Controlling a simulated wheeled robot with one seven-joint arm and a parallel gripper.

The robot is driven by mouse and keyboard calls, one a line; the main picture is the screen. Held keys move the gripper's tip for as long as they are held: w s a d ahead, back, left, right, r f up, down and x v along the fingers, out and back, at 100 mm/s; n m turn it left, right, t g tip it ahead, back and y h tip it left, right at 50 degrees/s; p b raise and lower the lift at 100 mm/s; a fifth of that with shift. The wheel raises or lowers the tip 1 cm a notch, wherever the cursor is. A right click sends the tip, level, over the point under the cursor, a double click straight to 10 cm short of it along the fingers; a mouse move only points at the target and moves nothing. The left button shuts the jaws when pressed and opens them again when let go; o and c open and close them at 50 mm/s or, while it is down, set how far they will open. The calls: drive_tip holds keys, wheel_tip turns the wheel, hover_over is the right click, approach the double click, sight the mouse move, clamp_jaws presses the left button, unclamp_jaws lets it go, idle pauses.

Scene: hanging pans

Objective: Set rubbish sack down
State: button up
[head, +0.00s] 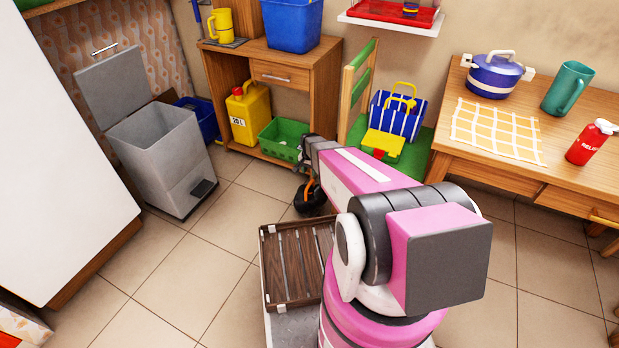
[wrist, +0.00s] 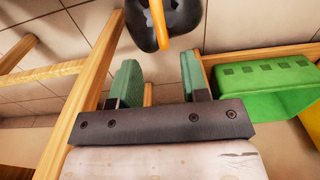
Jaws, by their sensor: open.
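The rubbish sack is small and black with an orange tie. In the head view the sack (head: 311,197) appears to be on the tiled floor, just below the end of my arm, which partly covers it. In the wrist view the sack (wrist: 183,27) is at the top edge and partly cut off, with its orange tie (wrist: 158,24) pointing toward my jaws. My gripper (wrist: 160,70) has green finger pads spread apart with nothing between them. The sack lies beyond the fingertips, seemingly clear of both. The fingers are hard to make out in the head view.
A grey pedal bin (head: 158,150) stands open at the left. A brown slatted crate (head: 290,262) is close in front. A green chair (head: 424,145) with a blue striped box stands right of the arm. A green basket (head: 283,138) is behind. Floor at left centre is clear.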

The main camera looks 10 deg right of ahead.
drive_tip(key=s+r+n, duration=0.7)
drive_tip(key=s+r, duration=1.4)
drive_tip(key=r, duration=0.4)
drive_tip(key=shift+s+r, duration=0.15)
